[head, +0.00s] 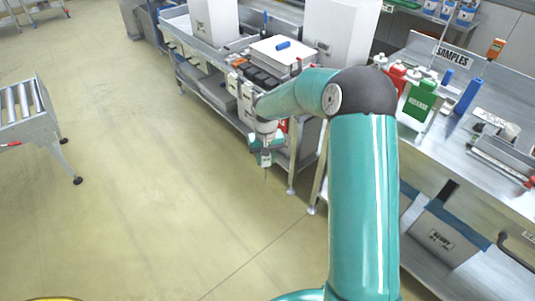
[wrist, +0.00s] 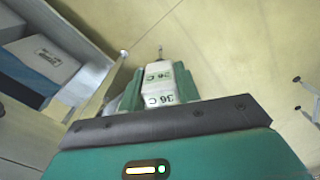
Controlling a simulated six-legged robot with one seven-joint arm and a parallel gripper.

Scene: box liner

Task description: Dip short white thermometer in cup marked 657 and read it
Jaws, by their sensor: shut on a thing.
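My gripper (head: 265,158) hangs over open floor beside the metal bench in the head view. In the wrist view, my gripper (wrist: 158,84) is shut on the short white thermometer (wrist: 158,92). The thermometer's white body sits between the green fingers and shows "36 C" on two faces. Its thin probe sticks out past the fingertips and points down in the head view. No cup is touching the probe. I cannot make out a cup marked 657 in either view.
A bench (head: 245,48) with white machines and dark blocks stands behind my gripper. The right bench carries a SAMPLES sign (head: 453,55), a green bottle (head: 418,102), a blue cylinder (head: 468,97) and an orange device (head: 496,46). A roller conveyor (head: 35,105) stands at left. The floor between is clear.

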